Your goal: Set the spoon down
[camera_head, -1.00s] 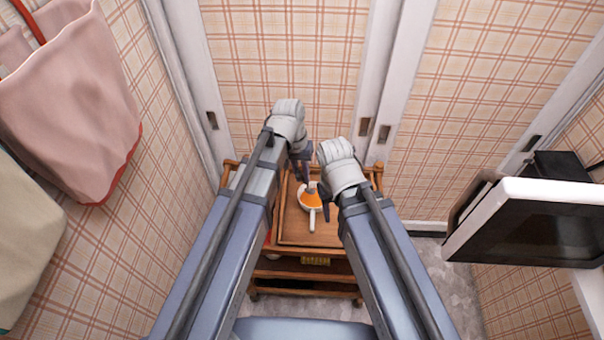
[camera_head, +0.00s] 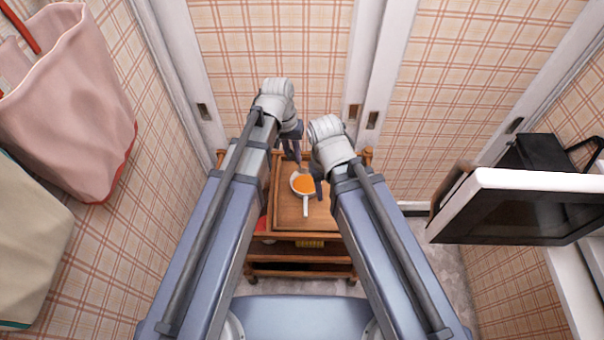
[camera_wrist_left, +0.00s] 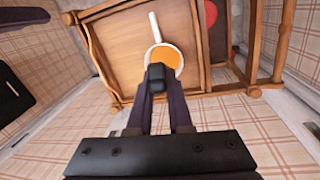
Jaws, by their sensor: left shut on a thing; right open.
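A white pan (camera_head: 306,207) with a long handle and orange contents stands on the wooden trolley's top (camera_head: 286,218). The pan also shows in the left wrist view (camera_wrist_left: 154,25). My left gripper (camera_head: 296,153) is above the far side of the pan. In the left wrist view its fingers (camera_wrist_left: 157,98) are shut on a dark, blunt piece (camera_wrist_left: 156,76), seen end-on, which I take to be the spoon's handle. The rest of the spoon is hidden. My right gripper (camera_head: 318,186) is open beside the pan's right side; its fingers are mostly hidden by its wrist.
Bare top lies around the pan's handle. Plaid walls enclose the trolley. A microwave-like box (camera_head: 520,205) is at right, and a pink bag (camera_head: 75,105) hangs at left.

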